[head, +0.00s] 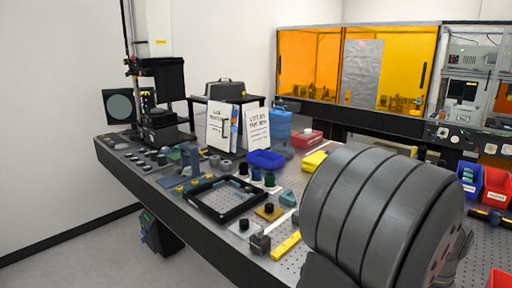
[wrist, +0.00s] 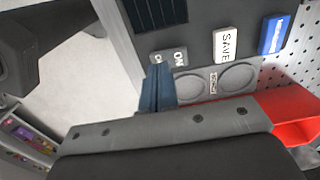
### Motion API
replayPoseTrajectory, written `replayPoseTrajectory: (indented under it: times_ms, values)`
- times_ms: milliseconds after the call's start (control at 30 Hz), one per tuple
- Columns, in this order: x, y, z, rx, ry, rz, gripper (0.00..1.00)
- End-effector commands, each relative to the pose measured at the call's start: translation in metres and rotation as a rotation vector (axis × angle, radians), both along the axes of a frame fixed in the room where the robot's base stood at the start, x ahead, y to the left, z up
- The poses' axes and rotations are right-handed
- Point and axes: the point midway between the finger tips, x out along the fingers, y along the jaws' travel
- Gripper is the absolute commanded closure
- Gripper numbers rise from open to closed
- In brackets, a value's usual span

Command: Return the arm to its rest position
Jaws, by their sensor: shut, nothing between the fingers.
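My gripper (wrist: 158,70) shows in the wrist view as two blue fingers held together, shut and empty. Its fingertips are in front of a dark panel (wrist: 200,58), close to a small grey "ON" key (wrist: 178,57); I cannot tell whether they touch it. A white "SAVE" key (wrist: 226,45) and a blue key (wrist: 274,34) lie to the right of the fingers. In the head view a large grey ribbed part of my own arm fills the right foreground, and my gripper cannot be made out there.
In the head view, the perforated bench (head: 150,172) carries a black frame (head: 225,200), a blue tray (head: 266,159), upright booklets (head: 256,130) and several small parts. An orange-windowed enclosure (head: 310,62) stands behind. A red bin (wrist: 295,115) is right of my fingers in the wrist view.

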Motion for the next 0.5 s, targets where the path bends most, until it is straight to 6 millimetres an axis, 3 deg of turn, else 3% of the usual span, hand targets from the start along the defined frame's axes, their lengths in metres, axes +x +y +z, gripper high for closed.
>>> replayPoseTrajectory:
  times_ms: [300, 500]
  values:
    - [0.000, 0.000, 0.060, -0.004, -0.002, 0.000, 1.00]
    - [0.000, 0.001, 0.013, 0.004, 0.002, 0.000, 1.00]
